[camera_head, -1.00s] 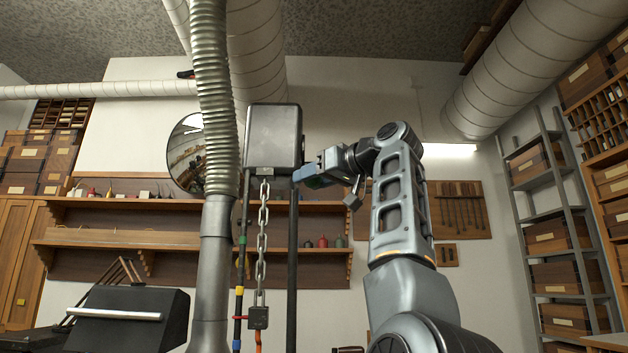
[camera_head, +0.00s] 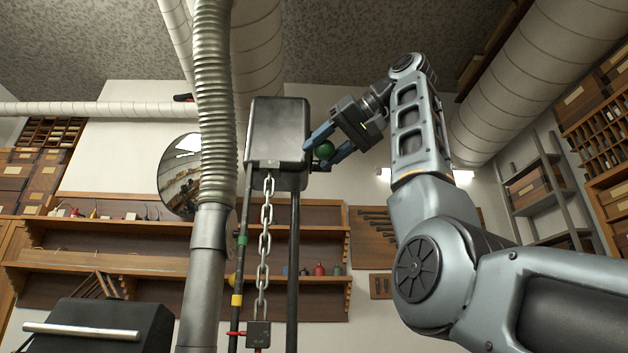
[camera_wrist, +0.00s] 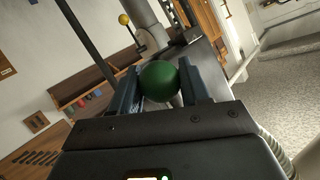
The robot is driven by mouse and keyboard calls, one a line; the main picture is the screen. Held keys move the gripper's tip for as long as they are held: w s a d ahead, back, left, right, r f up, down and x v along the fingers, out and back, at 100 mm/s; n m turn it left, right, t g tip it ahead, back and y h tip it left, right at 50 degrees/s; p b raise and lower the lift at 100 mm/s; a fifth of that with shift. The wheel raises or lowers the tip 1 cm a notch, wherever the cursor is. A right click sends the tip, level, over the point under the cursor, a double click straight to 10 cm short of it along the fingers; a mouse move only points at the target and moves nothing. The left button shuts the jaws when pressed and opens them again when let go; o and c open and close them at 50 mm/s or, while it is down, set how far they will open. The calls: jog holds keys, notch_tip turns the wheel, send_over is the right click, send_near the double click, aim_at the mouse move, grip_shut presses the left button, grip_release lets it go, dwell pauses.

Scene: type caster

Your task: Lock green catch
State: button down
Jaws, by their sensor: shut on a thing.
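The green catch shows as a round green knob (camera_head: 324,150) at the right side of a dark box (camera_head: 277,135). My gripper (camera_head: 322,148) has its two blue-grey fingers on either side of the knob, shut on it. In the wrist view the green knob (camera_wrist: 158,80) sits between the fingertips of my gripper (camera_wrist: 160,86). The knob's stem is mostly hidden behind the ball and fingers.
A chain (camera_head: 265,235) hangs below the box with a dark block (camera_head: 258,334) at its end. A black post (camera_head: 293,260) and a ribbed grey pipe (camera_head: 212,110) stand close by. A yellow knob (camera_wrist: 124,19) shows in the wrist view. Wall shelves (camera_head: 310,285) are behind.

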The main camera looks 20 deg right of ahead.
jog(key=shift+r+m+g, duration=0.3)
jog(key=shift+r+g, duration=0.1)
jog(key=shift+r, duration=0.45)
jog(key=shift+r+g+p, duration=0.4)
jog(key=shift+r+p, duration=0.05)
jog(key=shift+p, duration=0.65)
jog(key=shift+s+m, duration=0.1)
jog(key=shift+m, duration=0.2)
jog(key=c, duration=0.9)
grip_release()
jog(key=shift+o, duration=1.3)
jog(key=shift+f, duration=0.15)
jog(key=shift+d, duration=0.1)
jog(key=b+v, duration=0.2)
jog(key=v, duration=0.5)
jog(key=shift+s, duration=0.25)
jog(key=shift+d, duration=0.15)
